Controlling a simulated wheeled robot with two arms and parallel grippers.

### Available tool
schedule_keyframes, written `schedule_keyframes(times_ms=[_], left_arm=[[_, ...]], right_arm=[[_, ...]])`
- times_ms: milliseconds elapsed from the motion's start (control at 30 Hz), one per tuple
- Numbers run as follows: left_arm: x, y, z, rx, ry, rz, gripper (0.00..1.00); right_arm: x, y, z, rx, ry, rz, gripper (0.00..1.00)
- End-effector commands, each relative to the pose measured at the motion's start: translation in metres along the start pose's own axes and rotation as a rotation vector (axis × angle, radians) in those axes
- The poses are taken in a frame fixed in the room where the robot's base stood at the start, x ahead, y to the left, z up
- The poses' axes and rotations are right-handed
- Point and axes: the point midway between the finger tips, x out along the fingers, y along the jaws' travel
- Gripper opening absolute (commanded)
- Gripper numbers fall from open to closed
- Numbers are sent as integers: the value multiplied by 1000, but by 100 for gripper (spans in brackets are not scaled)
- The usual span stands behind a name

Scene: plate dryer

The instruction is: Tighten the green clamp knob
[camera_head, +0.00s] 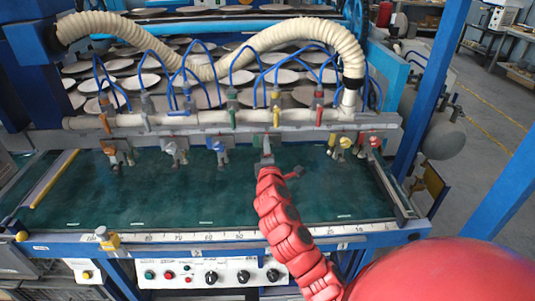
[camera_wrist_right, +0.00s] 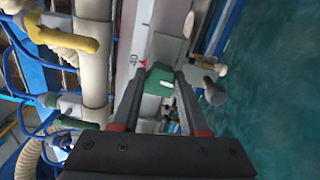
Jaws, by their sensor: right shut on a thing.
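The green clamp knob (camera_wrist_right: 158,81) shows between the two fingers of my right gripper (camera_wrist_right: 160,88) in the right wrist view. The fingers are shut on it, one on each side. In the head view my right gripper (camera_head: 266,158) reaches the clamp row at the back edge of the green bed and covers most of this clamp. My left gripper is in neither view.
Other clamps stand in the same row: blue (camera_head: 217,146), white (camera_head: 174,149) and orange (camera_head: 110,151) on the left, yellow (camera_head: 345,142) and red (camera_head: 376,142) on the right. A pale pipe (camera_head: 195,119) with coloured valve handles runs behind. The green bed (camera_head: 165,199) is clear in front.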

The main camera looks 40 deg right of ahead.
Motion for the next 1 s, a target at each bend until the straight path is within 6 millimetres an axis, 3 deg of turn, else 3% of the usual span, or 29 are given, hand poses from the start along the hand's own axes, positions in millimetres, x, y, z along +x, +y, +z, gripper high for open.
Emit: schedule_keyframes(times_ms=[1000], left_arm=[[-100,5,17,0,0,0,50]], right_arm=[[0,-5,0,968,2,2,0]])
